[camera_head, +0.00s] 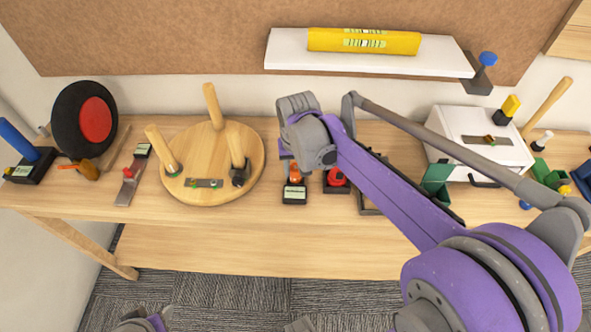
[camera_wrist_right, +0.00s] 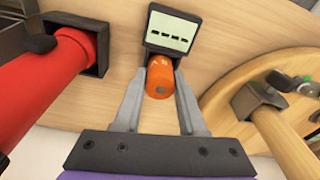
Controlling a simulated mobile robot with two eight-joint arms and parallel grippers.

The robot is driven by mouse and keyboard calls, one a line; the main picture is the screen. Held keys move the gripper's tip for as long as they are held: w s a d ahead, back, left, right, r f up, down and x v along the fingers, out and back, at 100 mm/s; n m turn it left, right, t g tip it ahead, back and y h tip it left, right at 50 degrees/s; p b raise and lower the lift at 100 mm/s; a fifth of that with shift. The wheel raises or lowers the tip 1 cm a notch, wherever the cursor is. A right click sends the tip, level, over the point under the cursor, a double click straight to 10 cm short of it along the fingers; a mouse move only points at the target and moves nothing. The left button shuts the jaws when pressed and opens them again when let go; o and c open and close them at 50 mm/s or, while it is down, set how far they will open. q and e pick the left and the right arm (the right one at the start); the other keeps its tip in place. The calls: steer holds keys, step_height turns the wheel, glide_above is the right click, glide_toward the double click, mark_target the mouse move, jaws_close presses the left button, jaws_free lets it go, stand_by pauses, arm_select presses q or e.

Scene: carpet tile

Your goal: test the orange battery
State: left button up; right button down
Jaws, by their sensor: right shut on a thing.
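The orange battery (camera_wrist_right: 160,84) is between the two fingers of my right gripper (camera_wrist_right: 160,80), which is shut on it. Its rounded end with a grey terminal faces the wrist camera. The battery tester (camera_wrist_right: 172,32) is right beside it; its pale screen shows only dashes. In the head view the orange battery (camera_head: 295,176) shows below my right wrist, just behind the tester's screen (camera_head: 294,195). Whether the battery is seated in the tester is hidden. My right gripper's fingertips are mostly hidden in the head view.
A red cylinder in a dark holder (camera_wrist_right: 75,55) stands close on one side. A white box (camera_head: 480,140) is to the right. A shelf (camera_head: 290,50) with a yellow level (camera_head: 365,41) hangs behind.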

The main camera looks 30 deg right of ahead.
mark_target(296, 172)
steer(key=shift+f, duration=0.2)
steer(key=shift+f, duration=0.35)
steer(key=shift+s+a+f+b, duration=0.1)
steer(key=shift+s+f+b, duration=0.1)
steer(key=shift+b, duration=0.15)
steer(key=c, duration=0.5)
jaws_free()
steer(key=shift+r+p, duration=0.35)
steer(key=shift+r, duration=0.1)
step_height(296, 172, up, 12)
steer(key=p, duration=0.1)
steer(key=s+a+f+n+t, duration=0.1)
steer(key=s+a+f, duration=0.1)
steer(key=s+f, duration=0.2)
steer(key=s+a+f+n+t, duration=0.1)
steer(key=s+a+f+n, duration=0.1)
steer(key=s+f, duration=0.3)
steer(key=s+a+f+n+t, duration=0.1)
steer(key=s+a+f+t, duration=0.1)
steer(key=s+f, duration=0.2)
steer(key=shift+s+a+f+y, duration=0.15)
steer(key=shift+s+f, duration=0.05)
steer(key=shift+s, duration=0.6)
steer(key=shift+s+a+f+y, duration=0.15)
steer(key=shift+s, duration=0.65)
